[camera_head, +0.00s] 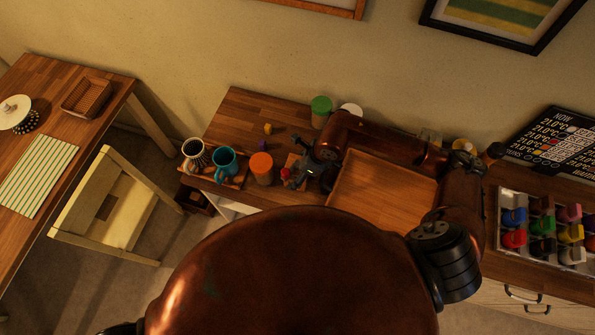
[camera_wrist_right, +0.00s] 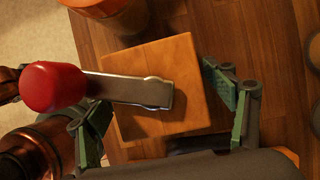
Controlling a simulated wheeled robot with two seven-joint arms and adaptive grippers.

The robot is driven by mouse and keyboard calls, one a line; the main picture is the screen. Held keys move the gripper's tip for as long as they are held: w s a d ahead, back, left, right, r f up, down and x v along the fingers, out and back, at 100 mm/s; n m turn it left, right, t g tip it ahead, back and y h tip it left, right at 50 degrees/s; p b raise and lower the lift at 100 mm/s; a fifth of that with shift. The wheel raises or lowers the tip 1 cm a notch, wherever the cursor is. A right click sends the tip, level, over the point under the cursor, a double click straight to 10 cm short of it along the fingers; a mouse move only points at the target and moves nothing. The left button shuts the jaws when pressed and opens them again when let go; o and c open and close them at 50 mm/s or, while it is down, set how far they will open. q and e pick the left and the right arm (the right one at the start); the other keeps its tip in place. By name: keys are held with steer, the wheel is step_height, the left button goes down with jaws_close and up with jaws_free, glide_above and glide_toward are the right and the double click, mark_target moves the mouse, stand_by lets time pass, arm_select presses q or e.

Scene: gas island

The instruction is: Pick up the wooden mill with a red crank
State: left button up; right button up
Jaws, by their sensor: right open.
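The wooden mill (camera_wrist_right: 190,60) shows from above in the right wrist view as a square wooden block with a flat metal crank (camera_wrist_right: 135,90) across its top. The crank's red knob (camera_wrist_right: 52,88) sticks out to the left. My right gripper (camera_wrist_right: 163,105) is open, with one green-padded finger on each side of the mill. I cannot tell whether the pads touch it. In the head view the mill's red knob (camera_head: 285,174) shows beside my right gripper (camera_head: 307,171), which partly hides the mill. My left gripper is not in view.
An orange-lidded jar (camera_head: 261,166) stands just left of the mill, then a teal mug (camera_head: 224,161) and a dark-and-white mug (camera_head: 195,155). A large wooden tray (camera_head: 385,205) lies to the right. A green-lidded jar (camera_head: 320,108) stands behind.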

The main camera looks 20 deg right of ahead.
steer(key=c, duration=1.7)
steer(key=shift+c, duration=1)
steer(key=shift+r, duration=0.2)
